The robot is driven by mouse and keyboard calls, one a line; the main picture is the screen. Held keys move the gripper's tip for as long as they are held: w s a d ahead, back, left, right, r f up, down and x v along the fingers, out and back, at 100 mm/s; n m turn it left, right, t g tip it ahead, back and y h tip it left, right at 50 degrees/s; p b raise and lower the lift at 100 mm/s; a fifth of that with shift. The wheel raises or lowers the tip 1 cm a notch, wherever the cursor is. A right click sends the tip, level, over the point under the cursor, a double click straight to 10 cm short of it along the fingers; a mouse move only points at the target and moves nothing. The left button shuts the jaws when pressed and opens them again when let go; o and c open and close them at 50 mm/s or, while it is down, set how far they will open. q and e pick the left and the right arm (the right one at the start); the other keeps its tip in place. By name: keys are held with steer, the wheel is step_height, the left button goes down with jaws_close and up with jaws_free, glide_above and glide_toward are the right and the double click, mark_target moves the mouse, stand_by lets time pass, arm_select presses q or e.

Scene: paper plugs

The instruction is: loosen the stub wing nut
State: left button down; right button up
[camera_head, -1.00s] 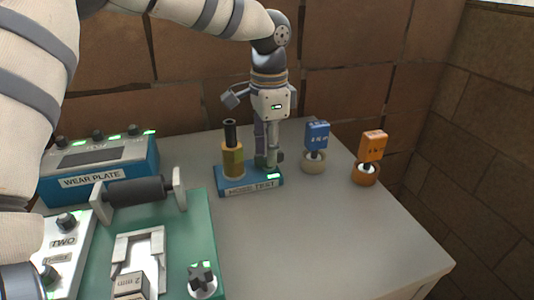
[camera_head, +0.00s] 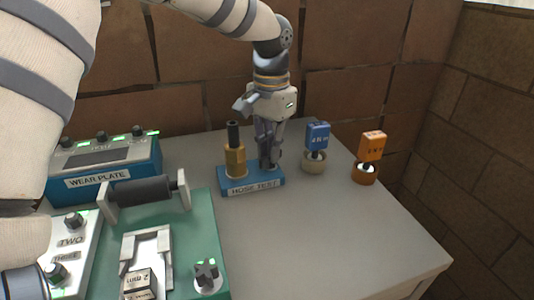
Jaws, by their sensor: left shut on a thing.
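My left gripper (camera_head: 267,160) points straight down over the right part of the blue hose test base (camera_head: 238,189). Its fingers are closed low at the base on a small thing, which I take to be the stub wing nut. The fingers hide nearly all of it, so its shape and turn cannot be seen. A brass fitting (camera_head: 235,161) with a black hose on top stands upright on the base, just left of the fingers. My right gripper is not in view.
Blue (camera_head: 317,136) and orange (camera_head: 371,146) tagged plugs stand in round holders to the right. The wear plate box (camera_head: 97,180), a black roller (camera_head: 142,190) and a green plate (camera_head: 207,222) with a star knob (camera_head: 206,272) are at left. The table's front right is clear.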

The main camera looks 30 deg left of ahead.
arm_select(q)
steer(key=n, duration=1.4)
steer(key=shift+n, duration=0.3)
steer(key=n, duration=0.6)
steer(key=c, duration=1.8)
jaws_free()
steer(key=shift+r, duration=2)
